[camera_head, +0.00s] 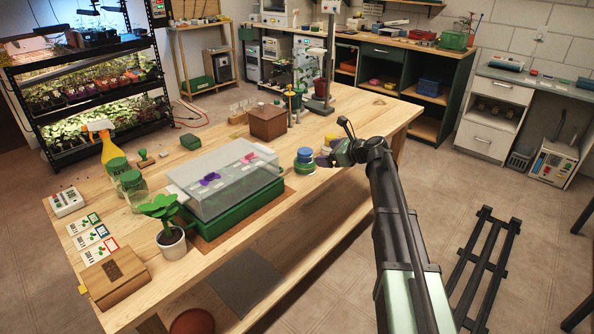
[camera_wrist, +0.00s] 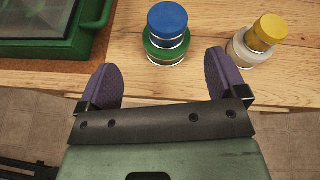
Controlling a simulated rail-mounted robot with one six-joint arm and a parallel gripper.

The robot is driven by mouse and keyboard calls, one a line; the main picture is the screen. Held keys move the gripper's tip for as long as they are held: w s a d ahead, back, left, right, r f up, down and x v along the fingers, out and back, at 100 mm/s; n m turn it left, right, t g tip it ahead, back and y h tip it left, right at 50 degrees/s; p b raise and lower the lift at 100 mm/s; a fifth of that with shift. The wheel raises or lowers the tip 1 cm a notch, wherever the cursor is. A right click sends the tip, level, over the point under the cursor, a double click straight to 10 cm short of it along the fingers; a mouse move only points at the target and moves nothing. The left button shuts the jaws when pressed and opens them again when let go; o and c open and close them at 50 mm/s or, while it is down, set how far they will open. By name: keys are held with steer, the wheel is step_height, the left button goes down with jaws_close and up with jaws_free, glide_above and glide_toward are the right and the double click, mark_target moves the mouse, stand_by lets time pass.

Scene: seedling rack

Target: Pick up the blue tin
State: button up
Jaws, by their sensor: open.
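The blue tin (camera_wrist: 168,22) is a short round tin with a blue lid. It sits on top of a green-lidded tin (camera_wrist: 165,48) near the table's front edge. In the head view the blue tin (camera_head: 305,154) shows left of my gripper (camera_head: 322,158), atop the green tin (camera_head: 304,167). In the wrist view my gripper (camera_wrist: 162,82) is open and empty, its two purple fingers apart. The stack lies ahead of the fingertips, roughly centred between them, and I see no contact.
A yellow tin (camera_wrist: 268,30) sits on a white tin (camera_wrist: 242,50) to the right in the wrist view. A green tray (camera_wrist: 90,45) is at the left. In the head view a clear-covered propagator (camera_head: 225,180) and a brown box (camera_head: 268,121) stand nearby. Bare wood lies between tray and stack.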

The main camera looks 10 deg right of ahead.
mark_target(307, 151)
steer(key=w+a, duration=0.1)
steer(key=w+a+f+m+b, duration=0.1)
steer(key=w, duration=0.1)
steer(key=w+f+m+b, duration=0.1)
steer(key=shift+w+a+f, duration=0.1)
steer(key=shift+w+a, duration=0.15)
steer(key=shift+a, duration=0.15)
steer(key=b+x, duration=0.2)
steer(key=x, duration=0.3)
steer(key=shift+w+a, duration=0.15)
steer(key=shift+a, duration=0.05)
steer(key=c, duration=1)
steer(key=shift+r, duration=0.2)
steer(key=shift+c, duration=0.2)
step_height(307, 151, up, 20)
steer(key=p, duration=2)
